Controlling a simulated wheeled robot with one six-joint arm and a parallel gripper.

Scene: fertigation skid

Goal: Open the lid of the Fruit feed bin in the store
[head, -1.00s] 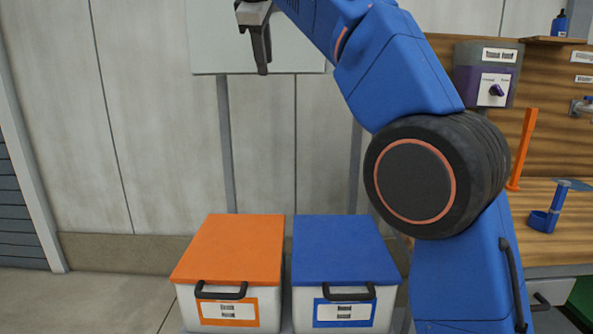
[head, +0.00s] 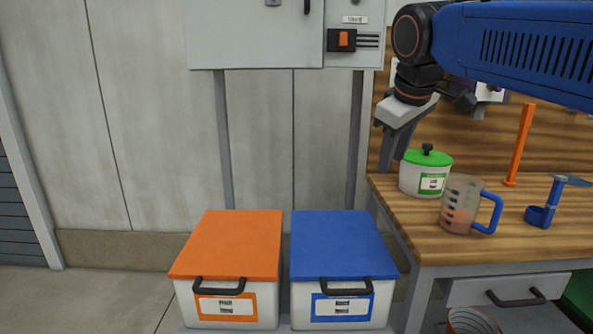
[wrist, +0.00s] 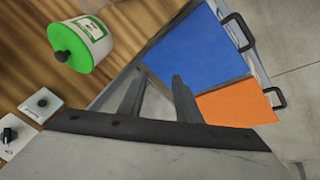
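The front labels are too small to read, so I cannot tell which is the Fruit feed bin. The wrist view also shows the blue lid (wrist: 198,47) and the orange lid (wrist: 235,106). My gripper (head: 388,152) is raised above and right of the bins, by the bench's left edge. Its fingers (wrist: 158,76) are apart with nothing between them.
A wooden bench (head: 440,248) stands right of the bins. On it are a green-lidded tub (head: 415,180) close to my gripper, a measuring jug (head: 460,205) and a blue holder (head: 540,215). A grey cabinet (head: 255,40) hangs above the bins. The floor at left is clear.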

